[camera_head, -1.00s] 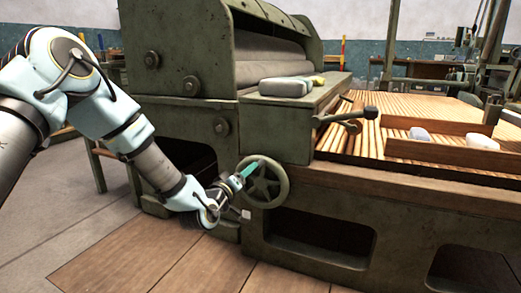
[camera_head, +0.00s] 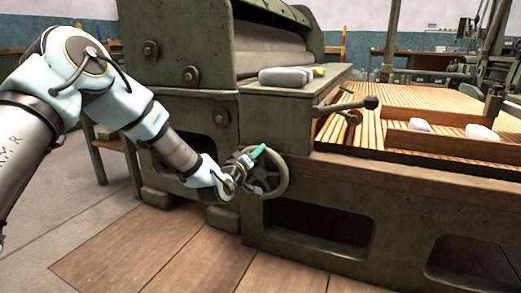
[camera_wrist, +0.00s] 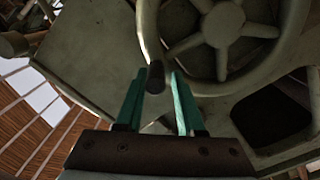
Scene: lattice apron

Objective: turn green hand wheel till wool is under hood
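The green hand wheel (camera_head: 284,178) is on the front of the green machine, and its spoked rim also shows in the wrist view (camera_wrist: 228,30). My gripper (camera_head: 258,154) is at the wheel's upper left. In the wrist view my teal fingers (camera_wrist: 157,76) are apart, with the wheel's dark round handle (camera_wrist: 155,80) between their tips. A gap shows beside the handle, and I cannot tell whether either finger touches it. Pale wool lumps (camera_head: 420,124) (camera_head: 481,132) lie on the slatted lattice, right of the green hood (camera_head: 185,38).
A dark lever (camera_head: 350,105) sticks out above the wheel. A grey block (camera_head: 285,77) and a small yellow-green thing lie on the machine's ledge. Wooden rails (camera_head: 455,146) stand beside the wool. Bare floor (camera_head: 150,245) is at the lower left.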

